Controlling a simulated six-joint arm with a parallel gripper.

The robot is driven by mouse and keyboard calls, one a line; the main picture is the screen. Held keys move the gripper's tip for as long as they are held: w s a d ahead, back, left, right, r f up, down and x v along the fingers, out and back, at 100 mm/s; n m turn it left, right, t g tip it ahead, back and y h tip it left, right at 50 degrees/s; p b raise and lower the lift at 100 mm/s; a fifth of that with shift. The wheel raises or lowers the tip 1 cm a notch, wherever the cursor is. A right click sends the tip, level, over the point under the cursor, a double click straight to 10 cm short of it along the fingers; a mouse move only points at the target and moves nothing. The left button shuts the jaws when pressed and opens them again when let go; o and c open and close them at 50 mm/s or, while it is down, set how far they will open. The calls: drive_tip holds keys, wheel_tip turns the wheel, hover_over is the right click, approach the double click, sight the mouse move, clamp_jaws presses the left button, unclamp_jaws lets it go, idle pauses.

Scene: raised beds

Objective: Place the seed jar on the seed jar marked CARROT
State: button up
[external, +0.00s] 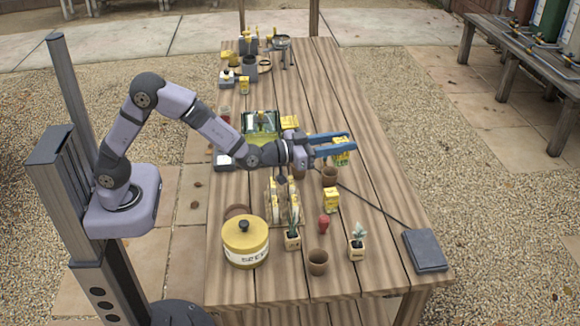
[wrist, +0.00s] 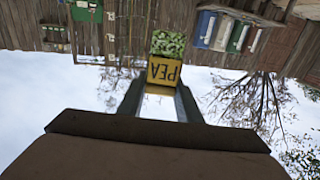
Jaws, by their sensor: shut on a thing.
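A seed jar (external: 342,158) with a yellow label and green contents is between the blue fingers of my gripper (external: 338,145), above the table. In the wrist view the jar (wrist: 164,70) reads PEA upside down, with green seeds showing beyond the label. My gripper (wrist: 160,103) is shut on it. Other small yellow-labelled items stand on the table: one (external: 331,201) in front of the held jar, and one (external: 289,122) behind my wrist. Their lettering is too small to read, so I cannot tell which is marked CARROT.
The wooden table (external: 385,255) holds a large yellow seed tin (external: 245,242), a wooden rack (external: 282,203), potted plants, and brown pots (external: 318,262). A dark flat box (external: 425,250) with a cable lies at the right edge. The table's far right side is clear.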

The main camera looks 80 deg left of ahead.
drive_tip(key=a+f+n+g+y, duration=0.1)
drive_tip(key=a+f+n+y, duration=0.2)
drive_tip(key=a+f+y, duration=0.15)
drive_tip(key=p, duration=0.2)
hover_over(332, 192)
drive_tip(key=shift+h, duration=0.35)
drive_tip(key=shift+f, duration=5.15)
drive_tip(key=shift+f+b, duration=0.15)
drive_tip(key=shift+b, duration=0.2)
drive_tip(key=o, duration=1.2)
